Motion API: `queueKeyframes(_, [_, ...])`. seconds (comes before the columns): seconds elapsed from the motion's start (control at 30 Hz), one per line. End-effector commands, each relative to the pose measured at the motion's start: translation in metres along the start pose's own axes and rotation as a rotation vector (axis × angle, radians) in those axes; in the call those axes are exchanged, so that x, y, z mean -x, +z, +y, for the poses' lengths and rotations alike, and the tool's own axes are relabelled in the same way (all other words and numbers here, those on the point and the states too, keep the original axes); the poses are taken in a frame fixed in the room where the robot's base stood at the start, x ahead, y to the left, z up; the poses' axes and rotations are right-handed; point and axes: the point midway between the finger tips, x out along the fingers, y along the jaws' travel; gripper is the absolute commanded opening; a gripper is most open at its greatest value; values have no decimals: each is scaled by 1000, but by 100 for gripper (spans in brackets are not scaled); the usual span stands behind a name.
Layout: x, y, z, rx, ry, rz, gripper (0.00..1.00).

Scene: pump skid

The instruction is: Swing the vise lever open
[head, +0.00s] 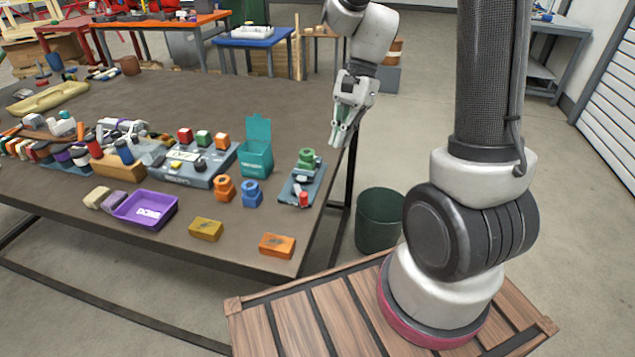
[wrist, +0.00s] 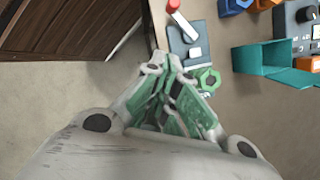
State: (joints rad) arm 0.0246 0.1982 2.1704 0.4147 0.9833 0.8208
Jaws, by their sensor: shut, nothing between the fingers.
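The vise (head: 293,190) is a small blue-grey plate near the right edge of the table, with a lever ending in a red grip (head: 303,199) at its front. A green nut-shaped piece (head: 307,157) stands at its back. In the wrist view the vise plate (wrist: 178,48) lies just beyond my fingertips, the red grip (wrist: 174,5) is at the top edge, and the green piece (wrist: 208,79) is right of the fingers. My gripper (head: 338,138) is shut and empty, pointing down, right of the vise and above table height. It appears apart from the lever.
A teal open box (head: 255,158), a blue nut piece (head: 251,194) and an orange one (head: 224,188) stand left of the vise. An orange block (head: 277,245) lies near the front edge. A green bin (head: 379,219) stands on the floor beside the table.

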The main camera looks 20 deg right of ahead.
Motion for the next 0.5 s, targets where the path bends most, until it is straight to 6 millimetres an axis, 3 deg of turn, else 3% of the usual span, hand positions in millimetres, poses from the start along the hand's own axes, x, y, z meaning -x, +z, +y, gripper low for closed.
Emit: queueKeyframes(0.5, [-5,0,1,-39,2,1,0])
